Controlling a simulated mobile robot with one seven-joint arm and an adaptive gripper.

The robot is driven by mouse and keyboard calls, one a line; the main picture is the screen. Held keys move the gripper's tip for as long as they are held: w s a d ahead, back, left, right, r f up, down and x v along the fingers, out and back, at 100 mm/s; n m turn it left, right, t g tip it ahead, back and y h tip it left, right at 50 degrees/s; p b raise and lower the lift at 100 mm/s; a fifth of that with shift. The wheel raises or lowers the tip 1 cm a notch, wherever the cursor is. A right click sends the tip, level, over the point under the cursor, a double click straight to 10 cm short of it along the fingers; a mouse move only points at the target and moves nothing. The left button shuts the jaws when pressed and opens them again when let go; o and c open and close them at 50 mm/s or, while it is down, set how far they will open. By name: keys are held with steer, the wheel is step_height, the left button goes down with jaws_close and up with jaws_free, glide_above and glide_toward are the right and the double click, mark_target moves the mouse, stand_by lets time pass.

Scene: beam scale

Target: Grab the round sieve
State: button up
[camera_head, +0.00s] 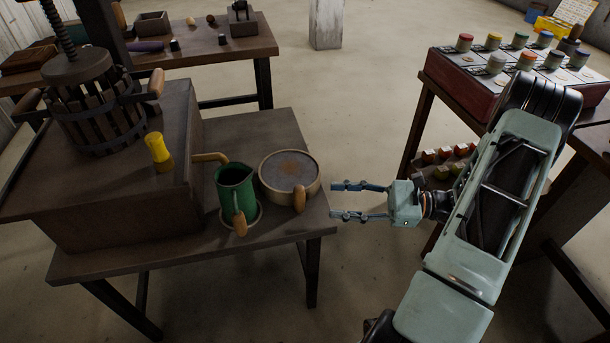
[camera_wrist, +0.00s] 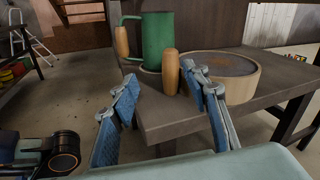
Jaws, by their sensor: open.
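The round sieve (camera_head: 290,168) is a shallow light-wood ring with a dark mesh and an upright wooden handle (camera_head: 299,199) at its front edge. It rests on the low table at the right end. In the wrist view the sieve (camera_wrist: 232,72) shows at the right, its handle (camera_wrist: 170,74) between the fingers' directions and nearer the right finger. My gripper (camera_head: 333,201) is open and empty, just off the table's right edge, pointing left toward the sieve. It also shows in the wrist view (camera_wrist: 160,92). I see no contact with the handle.
A green jug (camera_head: 235,190) with a wooden handle stands close left of the sieve on the low table (camera_head: 280,230). A wooden press (camera_head: 95,110) and a yellow-handled tool (camera_head: 158,150) are farther left. A red rack of jars (camera_head: 465,80) stands at the right.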

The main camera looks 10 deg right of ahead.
mark_target(298, 192)
steer(key=shift+t, duration=0.3)
steer(key=x, duration=0.2)
steer(key=b+x, duration=0.1)
steer(key=x, duration=0.2)
steer(key=shift+w+a, duration=0.15)
steer(key=shift+w, duration=0.15)
steer(key=b+x, duration=0.1)
steer(key=x, duration=0.3)
steer(key=shift+w+f+b, duration=0.2)
steer(key=shift+w+b, duration=0.2)
steer(key=shift+w, duration=0.1)
steer(key=shift+w+a, duration=0.15)
steer(key=shift+a, duration=0.3)
steer(key=shift+r, duration=0.1)
jaws_close()
